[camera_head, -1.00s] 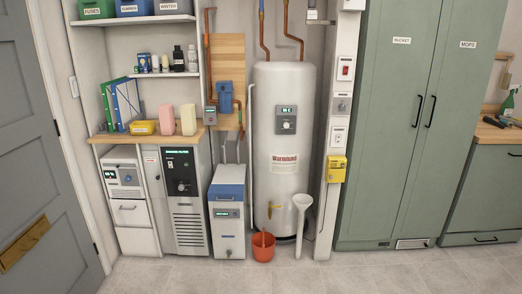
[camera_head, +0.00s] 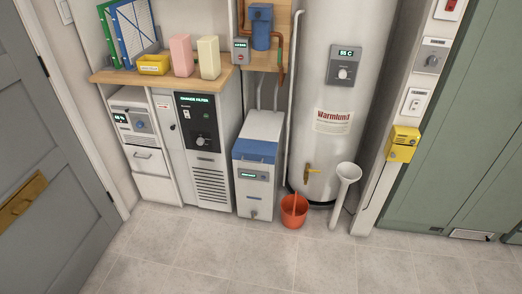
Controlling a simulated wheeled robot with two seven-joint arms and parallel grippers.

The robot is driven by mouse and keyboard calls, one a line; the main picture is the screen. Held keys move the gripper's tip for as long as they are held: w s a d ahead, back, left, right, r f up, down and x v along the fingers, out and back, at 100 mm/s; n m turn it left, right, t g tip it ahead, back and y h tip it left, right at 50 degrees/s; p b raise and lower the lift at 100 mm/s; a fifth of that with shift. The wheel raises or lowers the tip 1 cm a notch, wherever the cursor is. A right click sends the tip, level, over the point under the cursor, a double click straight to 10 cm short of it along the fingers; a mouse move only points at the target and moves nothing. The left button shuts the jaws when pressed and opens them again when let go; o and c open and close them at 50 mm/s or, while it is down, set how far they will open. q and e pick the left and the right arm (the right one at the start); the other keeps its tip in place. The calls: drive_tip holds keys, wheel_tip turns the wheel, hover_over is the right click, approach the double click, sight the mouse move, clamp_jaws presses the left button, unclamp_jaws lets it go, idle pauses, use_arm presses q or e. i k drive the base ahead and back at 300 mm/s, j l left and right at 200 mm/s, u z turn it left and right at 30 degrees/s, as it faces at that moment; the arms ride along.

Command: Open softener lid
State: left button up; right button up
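The softener (camera_head: 255,190) looks to be the white floor cabinet with a blue band in the camera_head view, standing between the grey filter unit and the tall water heater. Its pale lid (camera_head: 262,127) lies flat on top and looks shut. A small lit display shows on its front, below the blue band, too small to read surely. Neither of my grippers is in view, and nothing of mine touches the softener.
The filter unit (camera_head: 200,150) stands left of the softener. The water heater (camera_head: 333,100) is at its right. A red bucket (camera_head: 294,211) and white funnel-topped pipe (camera_head: 345,185) stand on the floor nearby. Pipes run behind the softener. The tiled floor (camera_head: 240,262) in front is clear.

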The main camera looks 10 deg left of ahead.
sight(252, 151)
drive_tip(key=i+z, duration=0.15)
drive_tip(key=i, duration=0.35)
drive_tip(key=i+j+z, duration=0.2)
drive_tip(key=i, duration=0.25)
